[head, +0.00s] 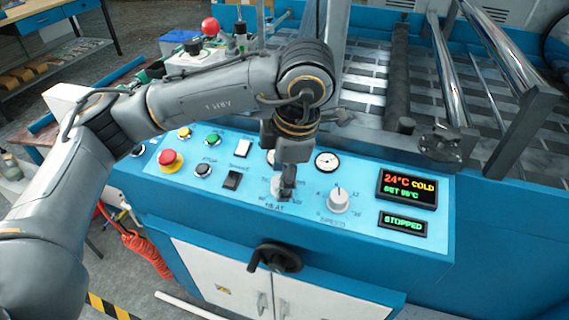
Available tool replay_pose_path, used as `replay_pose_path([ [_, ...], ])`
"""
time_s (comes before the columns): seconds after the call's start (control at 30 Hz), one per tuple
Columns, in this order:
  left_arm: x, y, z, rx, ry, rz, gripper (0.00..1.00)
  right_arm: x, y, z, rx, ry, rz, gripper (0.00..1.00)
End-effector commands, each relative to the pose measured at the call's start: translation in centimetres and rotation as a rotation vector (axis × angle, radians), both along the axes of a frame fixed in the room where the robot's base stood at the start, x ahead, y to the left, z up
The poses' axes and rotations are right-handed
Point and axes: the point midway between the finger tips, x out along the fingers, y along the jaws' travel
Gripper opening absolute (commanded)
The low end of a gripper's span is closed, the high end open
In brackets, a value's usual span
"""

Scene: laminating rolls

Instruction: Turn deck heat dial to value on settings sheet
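The heat dial (276,188) is a pale knob above the HEAT label on the blue control panel (320,248). My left gripper (284,187) points down at the heat dial, with its dark fingers at the knob and covering much of it. I cannot tell whether the fingers are closed on it. The dial's pointer is hidden. The display (407,188) reads 24°C COLD in red and yellow, with a green SET line below that looks like 98 or 99°C. I see no settings sheet. My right gripper is out of view.
The speed dial (339,199) stands close to the right of the heat dial. A red stop button (170,160) and several other buttons lie to the left. A green STOPPED display (402,224) and a black handwheel (275,258) are nearby.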

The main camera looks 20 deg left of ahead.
Motion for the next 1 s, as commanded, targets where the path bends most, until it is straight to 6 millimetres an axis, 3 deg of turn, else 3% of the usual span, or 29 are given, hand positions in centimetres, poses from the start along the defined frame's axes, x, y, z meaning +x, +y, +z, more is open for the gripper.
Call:
replay_pose_path([
  [0.17, -0.1, -0.4, 2.1, 0.0, -0.007, 0.0, 0.53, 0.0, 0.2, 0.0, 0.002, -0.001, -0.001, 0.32],
  [0.6, -1.0, -1.9, 10.0, 0.0, -0.005, 0.0, 0.53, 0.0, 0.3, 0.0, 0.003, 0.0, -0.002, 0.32],
  [0.8, -1.3, -2.2, 11.4, 0.0, -0.001, 0.0, 0.53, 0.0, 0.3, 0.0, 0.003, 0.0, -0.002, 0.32],
  [1.0, -1.3, -2.2, 11.6, 0.0, -0.001, 0.0, 0.53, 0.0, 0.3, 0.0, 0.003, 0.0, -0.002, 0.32],
])
